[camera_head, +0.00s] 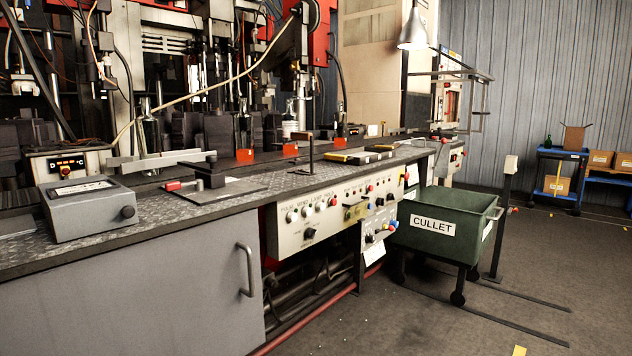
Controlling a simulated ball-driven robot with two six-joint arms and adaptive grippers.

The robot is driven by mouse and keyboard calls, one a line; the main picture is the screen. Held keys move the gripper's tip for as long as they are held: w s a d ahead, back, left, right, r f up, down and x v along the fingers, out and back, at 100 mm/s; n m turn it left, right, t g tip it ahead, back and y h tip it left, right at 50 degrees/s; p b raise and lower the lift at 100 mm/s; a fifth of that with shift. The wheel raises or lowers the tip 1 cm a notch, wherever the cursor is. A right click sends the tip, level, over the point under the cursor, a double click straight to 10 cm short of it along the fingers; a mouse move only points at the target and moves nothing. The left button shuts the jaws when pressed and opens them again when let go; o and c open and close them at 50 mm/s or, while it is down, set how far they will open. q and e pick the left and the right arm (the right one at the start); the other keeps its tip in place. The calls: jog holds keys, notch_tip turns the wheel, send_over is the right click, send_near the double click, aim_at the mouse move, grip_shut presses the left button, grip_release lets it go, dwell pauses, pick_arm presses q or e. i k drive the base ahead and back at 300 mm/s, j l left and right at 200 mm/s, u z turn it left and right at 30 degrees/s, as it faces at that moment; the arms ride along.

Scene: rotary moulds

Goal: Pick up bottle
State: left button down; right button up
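A small dark green bottle (547,141) appears to stand upright on top of the blue cart (562,152) at the far right. Clear bottle-like glass shapes also stand in the machine, one (290,118) near the middle and one (151,132) further left. I cannot tell which bottle the task means. Neither of my grippers is in view, and nothing is seen being held.
A long workbench (240,200) with a grey box (88,207) and a control panel (338,212) fills the left and middle. A green wheeled CULLET bin (440,222) stands beyond it. Open floor (560,270) lies at the right, with a post (503,215) beside the bin.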

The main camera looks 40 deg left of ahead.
aim_at(147, 125)
jog(key=i+u, duration=0.15)
jog(key=i, duration=0.3)
jog(key=i+l+u, duration=0.1)
jog(key=i, duration=0.4)
jog(key=i+l+u, duration=0.15)
jog(key=i, duration=0.3)
jog(key=i+l+u, duration=0.1)
jog(key=i, duration=0.35)
jog(key=l, duration=0.1)
